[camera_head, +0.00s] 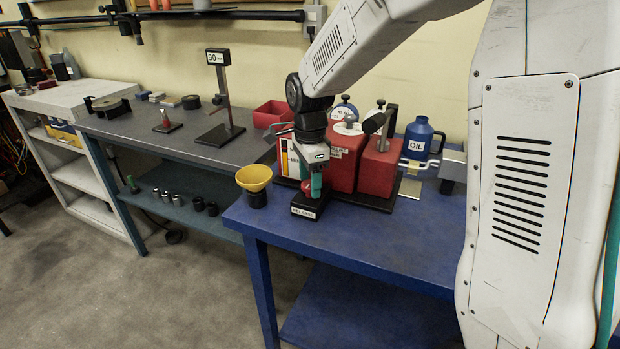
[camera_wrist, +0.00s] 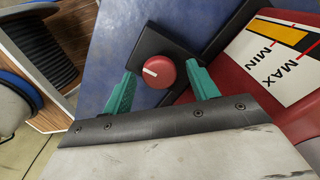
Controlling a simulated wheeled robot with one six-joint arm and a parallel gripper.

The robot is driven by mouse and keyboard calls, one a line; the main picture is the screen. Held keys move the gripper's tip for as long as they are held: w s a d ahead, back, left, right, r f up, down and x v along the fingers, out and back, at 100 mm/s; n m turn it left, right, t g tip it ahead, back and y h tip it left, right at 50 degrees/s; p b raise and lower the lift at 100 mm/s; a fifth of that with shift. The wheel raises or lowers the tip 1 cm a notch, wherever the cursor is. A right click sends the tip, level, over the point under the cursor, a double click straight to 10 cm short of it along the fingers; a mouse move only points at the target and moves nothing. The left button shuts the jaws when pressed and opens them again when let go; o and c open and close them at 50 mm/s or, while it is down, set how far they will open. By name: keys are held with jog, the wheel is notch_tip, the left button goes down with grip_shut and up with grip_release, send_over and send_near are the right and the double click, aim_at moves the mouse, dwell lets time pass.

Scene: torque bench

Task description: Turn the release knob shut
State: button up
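The release knob (camera_wrist: 159,71) is a round red knob with a white pointer line, on a black block (camera_wrist: 150,42). In the wrist view the line points to the left and slightly up. In the head view the labelled black block (camera_head: 303,207) stands at the front of the red machine, and my gripper hides most of the knob. My gripper (camera_head: 315,188) points down over the block. In the wrist view its two green fingers (camera_wrist: 161,69) stand apart, one on each side of the knob, with gaps visible. I cannot tell whether the fingertips reach down to the knob's height.
The red machine (camera_head: 378,166) with a MIN/MAX gauge (camera_wrist: 281,52) is close behind the block. A yellow funnel (camera_head: 254,177) stands just left. A blue oil jug (camera_head: 418,138) is at the back right. The blue bench (camera_head: 390,235) is clear in front on the right.

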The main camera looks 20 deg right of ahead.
jog(key=shift+r, duration=0.1)
notch_tip(320, 180, up, 8)
jog(key=shift+f, duration=0.15)
dwell(0.6)
